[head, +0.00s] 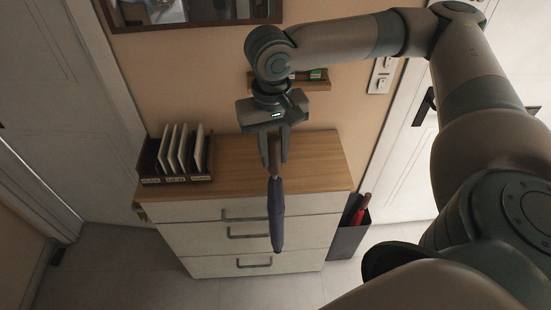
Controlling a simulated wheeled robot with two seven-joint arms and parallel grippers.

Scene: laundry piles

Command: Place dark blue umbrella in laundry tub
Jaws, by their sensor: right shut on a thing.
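My right gripper (276,158) is shut on the brown handle of a dark blue umbrella (277,215). The umbrella is folded and hangs straight down from the fingers, in front of the chest of drawers in the view. It looks clear of the floor, though its distance from the drawer fronts is hard to judge. My right arm comes in from the right side. My left gripper is out of view. I see no laundry tub.
A chest of drawers (320,158) with a wooden top stands against the wall. A rack of upright cards (176,178) sits on its left end. A dark bin (346,243) with red and dark items stands at its right. White doors flank both sides; the floor at left is clear.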

